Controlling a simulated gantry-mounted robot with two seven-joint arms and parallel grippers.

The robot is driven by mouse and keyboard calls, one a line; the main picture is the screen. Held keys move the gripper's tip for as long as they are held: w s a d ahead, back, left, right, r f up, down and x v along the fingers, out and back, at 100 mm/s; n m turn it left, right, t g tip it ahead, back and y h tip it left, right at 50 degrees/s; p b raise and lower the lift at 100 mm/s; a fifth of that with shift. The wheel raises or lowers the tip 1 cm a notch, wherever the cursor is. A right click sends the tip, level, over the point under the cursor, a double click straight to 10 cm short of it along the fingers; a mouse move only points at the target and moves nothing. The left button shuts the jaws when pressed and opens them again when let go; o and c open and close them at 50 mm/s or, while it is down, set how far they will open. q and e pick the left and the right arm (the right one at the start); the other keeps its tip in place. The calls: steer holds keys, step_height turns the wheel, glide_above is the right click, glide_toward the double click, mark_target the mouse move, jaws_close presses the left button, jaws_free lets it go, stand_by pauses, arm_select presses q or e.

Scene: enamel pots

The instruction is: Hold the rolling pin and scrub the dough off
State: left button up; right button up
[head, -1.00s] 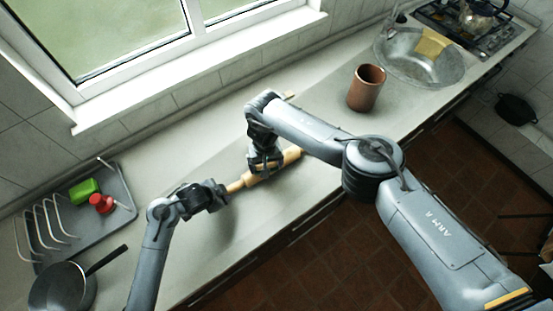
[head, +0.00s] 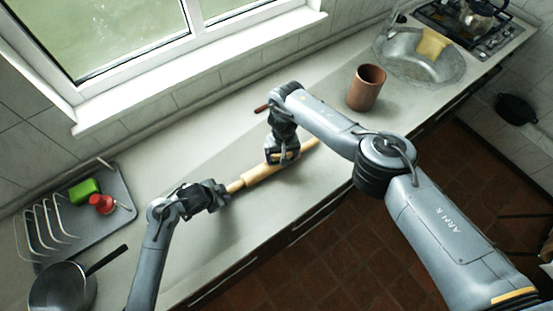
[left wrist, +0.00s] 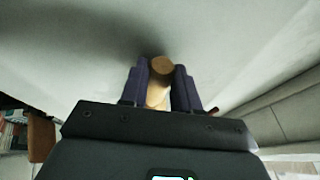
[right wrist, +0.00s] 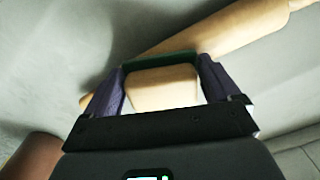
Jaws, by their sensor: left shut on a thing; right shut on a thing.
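A pale wooden rolling pin (head: 262,174) lies slantwise low over the counter in the head view. My left gripper (head: 223,189) is shut on its near-left handle; the round handle end (left wrist: 162,66) shows between the fingers in the left wrist view. My right gripper (head: 282,158) is over the pin's middle, shut on a tan block with a green edge (right wrist: 160,90), which looks like a sponge. The pin (right wrist: 235,32) passes just beyond the block in the right wrist view. I cannot tell whether they touch. I cannot make out dough on the visible pin surface.
A brown cup (head: 366,88) stands right of my right arm, before the sink (head: 400,66) with a yellow cloth. A grey rack tray (head: 122,205) holds a green block and a red item. A pan (head: 62,288) is below it. A brown stick end (head: 262,109) shows behind my right arm.

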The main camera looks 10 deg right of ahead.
steer(key=shift+w+d+f, duration=0.1)
steer(key=shift+w+d, duration=0.2)
steer(key=shift+d, duration=0.6)
steer(key=shift+w+d, duration=0.3)
steer(key=shift+d, duration=0.55)
steer(key=shift+s+a, duration=0.35)
steer(key=shift+a, duration=0.6)
steer(key=shift+s+a, duration=0.3)
steer(key=shift+a, duration=0.6)
steer(key=shift+s+a, duration=0.35)
steer(key=shift+a, duration=0.6)
steer(key=shift+s+a, duration=0.25)
steer(key=shift+a, duration=0.4)
steer(key=shift+s+a, duration=0.2)
steer(key=shift+a, duration=0.5)
steer(key=shift+s+a, duration=0.25)
steer(key=shift+a, duration=0.4)
step_height(320, 180, up, 13)
steer(key=shift+d, duration=0.2)
steer(key=d, duration=0.9)
steer(key=shift+d, duration=0.35)
